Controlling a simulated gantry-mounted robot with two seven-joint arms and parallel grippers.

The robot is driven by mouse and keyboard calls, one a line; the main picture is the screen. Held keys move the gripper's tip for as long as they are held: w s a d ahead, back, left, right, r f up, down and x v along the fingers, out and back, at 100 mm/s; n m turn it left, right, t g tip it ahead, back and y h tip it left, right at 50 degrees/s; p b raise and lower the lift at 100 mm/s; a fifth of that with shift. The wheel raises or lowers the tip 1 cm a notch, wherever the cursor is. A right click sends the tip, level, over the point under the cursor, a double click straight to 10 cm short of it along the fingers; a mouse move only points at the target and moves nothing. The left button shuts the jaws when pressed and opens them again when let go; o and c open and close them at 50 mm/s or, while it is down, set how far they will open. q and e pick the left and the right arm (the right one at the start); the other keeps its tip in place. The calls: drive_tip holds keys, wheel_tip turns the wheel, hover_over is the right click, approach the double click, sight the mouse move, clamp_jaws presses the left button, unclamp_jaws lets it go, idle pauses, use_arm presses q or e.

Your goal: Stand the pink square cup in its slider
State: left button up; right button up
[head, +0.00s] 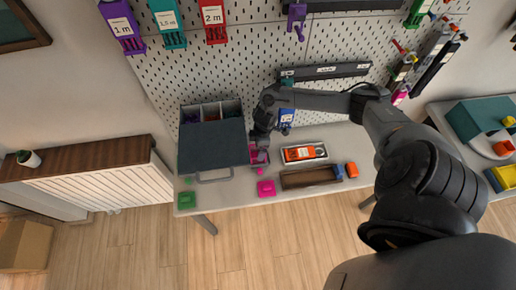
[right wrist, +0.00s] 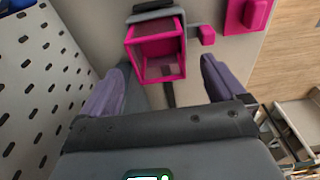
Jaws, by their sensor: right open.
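The pink square cup (right wrist: 152,68) is a hollow, open-ended box in the right wrist view, its opening facing the camera. In the head view the pink cup (head: 258,155) is partly hidden at the right side of a dark grey box. My right gripper (right wrist: 157,92) is open, its two purple fingers apart with the cup ahead of and between them; no contact shows. In the head view the right gripper (head: 262,137) is just behind the cup. A pink block on a square plate (head: 266,188) lies in front; I cannot tell which pink part is the slider. My left gripper is not in view.
The dark grey box (head: 212,146) with a front handle stands left of the cup. A small pink knob (head: 260,171) and a green block (head: 187,199) are near the table front. A tray with an orange tool (head: 304,152) and an empty brown tray (head: 311,177) lie right. Pegboard rises behind.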

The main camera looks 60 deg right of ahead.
wheel_tip(320, 180, up, 9)
drive_tip(key=shift+s+d+f+p, duration=0.2)
drive_tip(key=shift+s+d+p, duration=0.1)
drive_tip(key=shift+s+p, duration=0.1)
